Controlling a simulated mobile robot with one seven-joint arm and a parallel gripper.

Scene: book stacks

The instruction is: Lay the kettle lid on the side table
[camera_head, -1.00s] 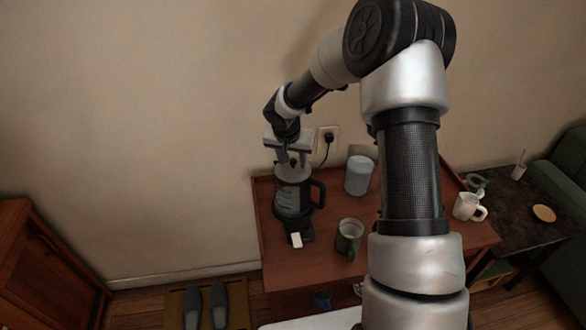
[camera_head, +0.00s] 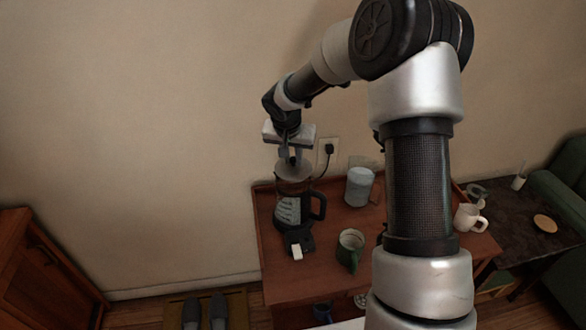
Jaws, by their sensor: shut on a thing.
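The kettle (camera_head: 290,208), a glass jug with a black handle on a dark base, stands at the left of the wooden cabinet top. The kettle lid (camera_head: 293,172), a round grey disc, is between the fingers of my gripper (camera_head: 291,160), just above the kettle's mouth. My gripper points down and is shut on the lid. Whether the lid's edge still touches the kettle is hard to tell. The side table (camera_head: 520,236), dark-topped, is at the far right beside the green sofa.
On the cabinet (camera_head: 310,272) stand a pale canister (camera_head: 359,187), a green-and-white mug (camera_head: 350,248) and a white mug (camera_head: 469,216). A tan disc (camera_head: 545,223) and a cup (camera_head: 518,182) are on the side table. My arm hides the cabinet's middle right.

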